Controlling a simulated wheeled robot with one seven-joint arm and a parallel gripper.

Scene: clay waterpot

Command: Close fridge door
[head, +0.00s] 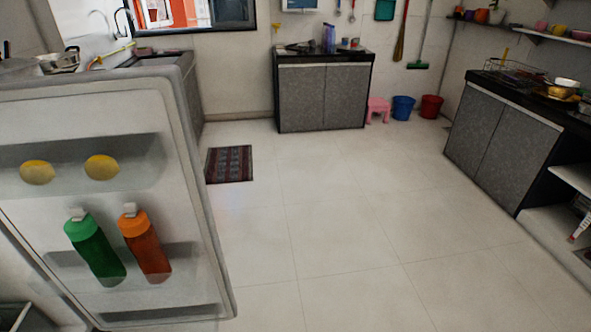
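The fridge door (80,125) stands open at the left in the head view. Its inner side faces me, with shelves that hold two yellow round items (102,167), a green bottle (95,248) and an orange bottle (146,245). The door's free edge runs down near the middle left of the picture. The fridge body is mostly out of view. A bit of what may be its inside shows at the lower left corner. My gripper and arm are not in view.
The tiled floor (340,230) is wide and clear. A small patterned mat (229,164) lies beyond the door. A grey cabinet (322,95) stands at the back, with a pink stool (378,110) and two buckets (403,107) beside it. A counter (500,135) lines the right.

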